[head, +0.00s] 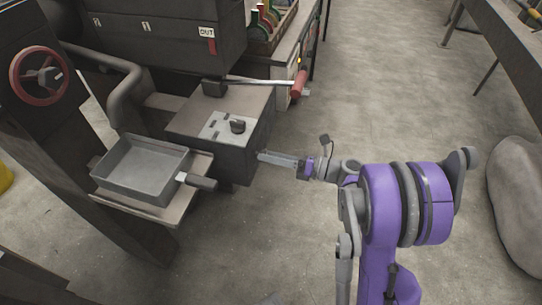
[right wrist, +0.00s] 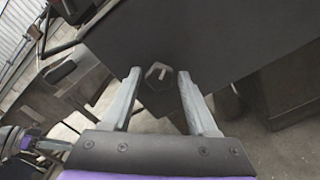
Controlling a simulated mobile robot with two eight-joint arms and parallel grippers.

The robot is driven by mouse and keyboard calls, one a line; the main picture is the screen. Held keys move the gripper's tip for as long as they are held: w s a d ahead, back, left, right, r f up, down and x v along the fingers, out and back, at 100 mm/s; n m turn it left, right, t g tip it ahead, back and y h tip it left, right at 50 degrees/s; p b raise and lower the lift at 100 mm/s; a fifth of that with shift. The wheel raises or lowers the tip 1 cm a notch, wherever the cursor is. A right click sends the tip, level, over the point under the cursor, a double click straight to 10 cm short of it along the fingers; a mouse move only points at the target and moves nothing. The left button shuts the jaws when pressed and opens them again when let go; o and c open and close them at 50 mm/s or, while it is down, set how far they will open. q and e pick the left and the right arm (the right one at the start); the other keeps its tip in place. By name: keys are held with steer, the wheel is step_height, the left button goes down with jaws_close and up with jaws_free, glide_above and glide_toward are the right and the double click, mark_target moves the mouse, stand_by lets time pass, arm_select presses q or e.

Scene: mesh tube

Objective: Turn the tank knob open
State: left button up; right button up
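The dark tank box (head: 262,133) stands at the machine's front. A black knob (head: 237,126) sits on a pale plate on its top. My right gripper (head: 262,157) is beside the box's right side in the head view. In the right wrist view its two fingers (right wrist: 159,95) are spread apart with nothing gripped. A grey six-sided knob-like part (right wrist: 157,73) shows beyond and between the fingertips, at the corner of a dark face. I cannot tell whether they touch it. A purple and grey arm end, seemingly my left gripper (right wrist: 45,145), shows small at the left; its fingers are unclear.
A grey metal tray (head: 140,170) with a dark handle (head: 202,182) sits on a shelf left of the box. A lever with a red grip (head: 298,85) reaches out behind it. A red handwheel (head: 38,75) is at the far left.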

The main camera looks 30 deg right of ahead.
jaws_close()
